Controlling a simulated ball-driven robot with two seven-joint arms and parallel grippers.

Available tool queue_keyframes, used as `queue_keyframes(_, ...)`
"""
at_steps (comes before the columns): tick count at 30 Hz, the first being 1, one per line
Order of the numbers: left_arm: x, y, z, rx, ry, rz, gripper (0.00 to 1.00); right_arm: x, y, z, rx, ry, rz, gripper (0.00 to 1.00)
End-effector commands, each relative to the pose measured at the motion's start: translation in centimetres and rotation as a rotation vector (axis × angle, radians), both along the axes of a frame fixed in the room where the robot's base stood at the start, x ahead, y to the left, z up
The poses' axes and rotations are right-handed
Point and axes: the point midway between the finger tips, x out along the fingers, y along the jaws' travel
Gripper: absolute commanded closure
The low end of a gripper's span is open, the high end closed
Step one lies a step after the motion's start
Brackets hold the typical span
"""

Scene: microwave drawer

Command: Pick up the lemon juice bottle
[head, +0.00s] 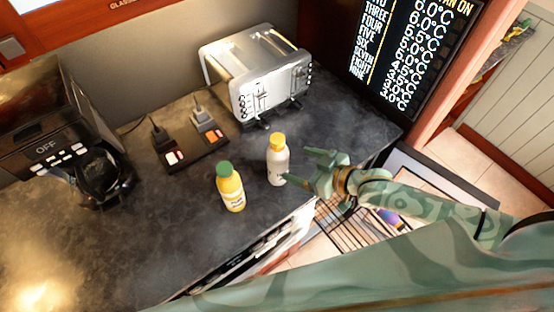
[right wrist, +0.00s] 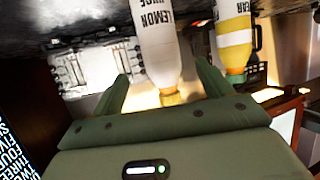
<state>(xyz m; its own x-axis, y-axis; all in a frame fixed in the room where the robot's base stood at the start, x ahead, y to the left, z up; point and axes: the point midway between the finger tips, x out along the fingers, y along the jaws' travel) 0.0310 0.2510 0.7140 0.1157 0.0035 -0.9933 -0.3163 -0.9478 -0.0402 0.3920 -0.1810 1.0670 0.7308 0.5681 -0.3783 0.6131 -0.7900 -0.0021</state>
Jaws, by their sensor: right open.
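The lemon juice bottle (head: 279,165) is white with a yellow cap and stands upright on the dark countertop. My right gripper (head: 300,168) is open, just to the right of the bottle, with its fingers pointing toward it. In the right wrist view the bottle (right wrist: 155,40) appears upside down, with its "LEMON JUICE" label showing. There it lies between the two open fingers (right wrist: 162,74) in the picture; I cannot tell whether either finger touches it. My left gripper is not in view.
A yellow bottle with a green cap (head: 231,190) stands close by on the left. A silver toaster (head: 262,78) is behind, a power strip (head: 197,150) is to the left, and a black coffee maker (head: 60,135) is at far left. The counter's front edge is near.

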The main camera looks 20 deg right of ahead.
Motion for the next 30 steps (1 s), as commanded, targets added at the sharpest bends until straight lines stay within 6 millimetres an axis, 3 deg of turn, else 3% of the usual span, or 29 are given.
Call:
queue_keyframes(3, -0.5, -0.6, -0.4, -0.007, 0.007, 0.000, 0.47, 2.0, 1.5, -0.9, 0.002, -0.003, -0.001, 0.22)
queue_keyframes(11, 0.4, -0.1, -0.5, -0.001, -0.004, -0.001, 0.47, 3.7, 2.9, -2.0, -0.001, -0.001, 0.000, 0.22)
queue_keyframes(18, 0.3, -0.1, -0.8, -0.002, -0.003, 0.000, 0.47, 6.4, 5.1, -3.6, 0.000, -0.002, -0.001, 0.22)
queue_keyframes(27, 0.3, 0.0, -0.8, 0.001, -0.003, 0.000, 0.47, 7.0, 5.5, -3.9, -0.002, -0.001, 0.000, 0.22)
queue_keyframes(28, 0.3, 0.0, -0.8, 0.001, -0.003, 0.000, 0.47, 7.0, 5.5, -3.9, -0.002, -0.001, 0.000, 0.25)
queue_keyframes(30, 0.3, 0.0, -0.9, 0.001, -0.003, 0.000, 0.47, 7.0, 5.5, -3.9, -0.002, 0.000, -0.001, 0.44)
